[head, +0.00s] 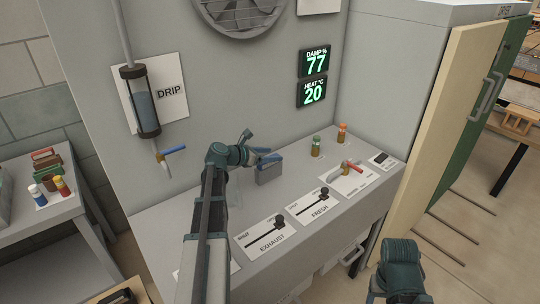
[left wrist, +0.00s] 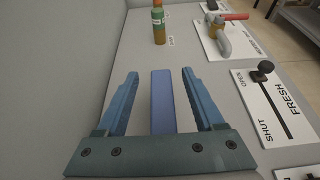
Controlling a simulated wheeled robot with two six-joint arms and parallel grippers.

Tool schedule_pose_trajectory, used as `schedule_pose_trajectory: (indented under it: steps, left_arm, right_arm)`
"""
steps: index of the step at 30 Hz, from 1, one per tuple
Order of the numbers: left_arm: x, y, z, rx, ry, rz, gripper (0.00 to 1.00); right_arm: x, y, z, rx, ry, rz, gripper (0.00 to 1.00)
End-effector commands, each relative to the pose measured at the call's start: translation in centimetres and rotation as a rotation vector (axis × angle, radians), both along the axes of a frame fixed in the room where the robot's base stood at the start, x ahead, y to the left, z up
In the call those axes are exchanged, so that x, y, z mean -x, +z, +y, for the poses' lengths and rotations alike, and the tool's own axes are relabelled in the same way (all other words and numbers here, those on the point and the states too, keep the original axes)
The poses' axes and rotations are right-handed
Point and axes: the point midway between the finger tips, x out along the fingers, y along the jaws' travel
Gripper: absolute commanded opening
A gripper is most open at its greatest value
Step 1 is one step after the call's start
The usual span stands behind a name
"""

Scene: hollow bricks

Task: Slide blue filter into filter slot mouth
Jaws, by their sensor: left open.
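A slate-blue block, which looks like the blue filter (head: 267,175), stands on the grey counter near the wall. In the left wrist view its narrow blue edge (left wrist: 163,105) lies between my fingers, with a gap on each side. My left gripper (head: 262,147) is open around or just above it; the exact height is hard to tell. Both fingers show clearly apart in the left wrist view (left wrist: 160,74). The gripper partly hides the block in the head view. I cannot make out the filter slot mouth. My right gripper is not visible; only part of my right arm shows.
EXHAUST (head: 266,238) and FRESH (head: 315,206) slider plates lie along the counter's front. Green-topped (head: 316,147) and orange-topped (head: 341,132) bottles and a red-handled tap (head: 349,167) stand to the right. The DRIP cylinder (head: 140,101) hangs at left.

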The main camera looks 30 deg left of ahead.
Motion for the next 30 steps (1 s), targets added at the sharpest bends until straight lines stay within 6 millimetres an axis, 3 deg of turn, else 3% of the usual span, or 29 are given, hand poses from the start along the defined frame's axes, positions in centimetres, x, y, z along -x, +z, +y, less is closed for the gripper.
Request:
schedule_pose_trajectory:
  steps: [2,6,19,24,30]
  left_arm:
    - [0.0,1.9,0.0,0.0,0.0,0.0,0.7]
    - [3.7,1.3,-2.3,0.0,0.0,0.0,0.7]
    - [12.1,2.2,-7.3,0.0,0.001,0.0,0.7]
    - [13.6,2.4,-8.3,0.0,0.001,0.0,0.7]
    - [13.7,2.4,-8.3,0.0,0.0,0.0,0.7]
  right_arm:
    - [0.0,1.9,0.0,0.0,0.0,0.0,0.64]
    - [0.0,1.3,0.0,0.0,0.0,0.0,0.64]
    - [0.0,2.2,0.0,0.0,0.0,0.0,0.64]
    - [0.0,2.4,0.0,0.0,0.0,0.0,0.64]
    - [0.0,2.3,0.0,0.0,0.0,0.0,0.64]
